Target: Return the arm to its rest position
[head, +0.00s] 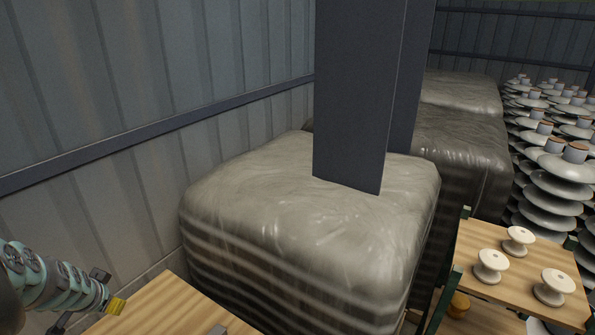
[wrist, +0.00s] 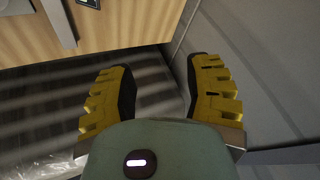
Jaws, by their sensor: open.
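My arm shows at the lower left corner of the head view, bent low beside the corrugated wall. My gripper (head: 112,303) is at its end, with a yellow finger by the edge of a wooden surface (head: 170,308). In the wrist view my gripper (wrist: 158,82) has its two yellow, dark-padded fingers spread wide apart. Nothing is between them. Beyond the fingers I see dark striped floor or wrapping and a wooden panel (wrist: 125,28) at the top. Most of the arm is outside the head view.
More wrapped bales (head: 460,150) stand behind. A wooden rack (head: 500,290) holding white spools (head: 491,267) and insulator stacks (head: 565,190) are at right. The grey wall (head: 130,90) closes the left.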

